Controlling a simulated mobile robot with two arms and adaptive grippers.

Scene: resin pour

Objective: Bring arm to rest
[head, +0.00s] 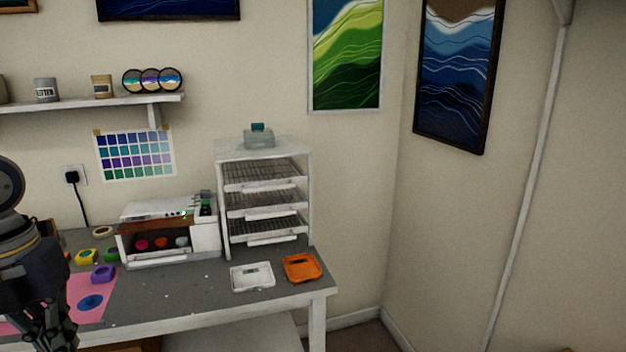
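My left arm comes in at the left edge of the head view. Its gripper (52,330) points down at the front left of the grey-topped table (190,300), by a pink mat (104,287). The fingers are dark and partly cut off by the frame's lower edge, so I cannot tell whether they are open or shut. Nothing is visibly held in them. My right arm and gripper are not in view.
A white cabinet (297,185) with wire shelves stands at the table's back right, beside a small open-fronted machine (207,237). Small coloured moulds, including a purple one (103,274), sit near my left arm.

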